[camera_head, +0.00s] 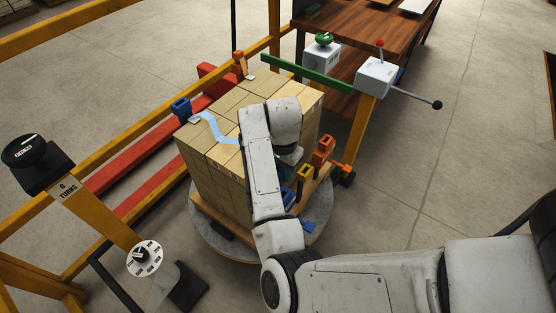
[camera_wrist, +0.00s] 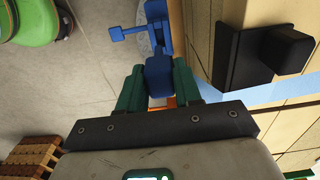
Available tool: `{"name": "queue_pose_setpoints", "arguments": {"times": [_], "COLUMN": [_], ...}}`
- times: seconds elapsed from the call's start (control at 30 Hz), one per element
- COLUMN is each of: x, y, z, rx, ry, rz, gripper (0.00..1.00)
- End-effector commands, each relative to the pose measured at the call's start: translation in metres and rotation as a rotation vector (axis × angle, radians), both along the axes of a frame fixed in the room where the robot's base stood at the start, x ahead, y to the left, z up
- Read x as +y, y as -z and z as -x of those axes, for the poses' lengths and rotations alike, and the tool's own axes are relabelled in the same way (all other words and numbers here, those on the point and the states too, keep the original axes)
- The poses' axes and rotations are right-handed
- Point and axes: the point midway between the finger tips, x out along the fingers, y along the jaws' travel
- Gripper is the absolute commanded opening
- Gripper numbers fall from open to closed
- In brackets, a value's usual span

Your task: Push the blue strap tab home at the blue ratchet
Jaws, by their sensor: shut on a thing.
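In the wrist view, my gripper (camera_wrist: 158,80), with green fingers, is shut on a blue piece (camera_wrist: 158,72), which looks like the blue strap tab. Just beyond it is a blue bracket with a side arm (camera_wrist: 155,15), which looks like the blue ratchet. Whether tab and ratchet touch I cannot tell. The light-blue strap (camera_head: 213,128) runs over the brick stack in the head view, then passes behind my arm. It also shows at right in the wrist view (camera_wrist: 285,95). In the head view my arm hides the fingers and most of the blue parts beside the stack.
The brick stack (camera_head: 222,165) stands on a round grey turntable (camera_head: 322,205). Yellow (camera_head: 305,173) and orange (camera_head: 325,147) ratchets stand along its right side. A black corner block (camera_wrist: 250,58) is close right of my gripper. A green bar (camera_head: 305,76) crosses behind the stack.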

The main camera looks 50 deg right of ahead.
Motion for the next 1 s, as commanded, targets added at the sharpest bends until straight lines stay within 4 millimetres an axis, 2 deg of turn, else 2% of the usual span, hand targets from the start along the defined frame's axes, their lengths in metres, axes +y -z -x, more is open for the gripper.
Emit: {"name": "queue_pose_setpoints", "arguments": {"times": [0.53, 1.0], "x": [0.0, 0.0], "y": [-0.002, 0.041], "z": [0.0, 0.001], "rx": [0.001, 0.001], "ry": [0.001, 0.001], "rz": [0.0, -0.001], "gripper": [0.0, 0.0]}}
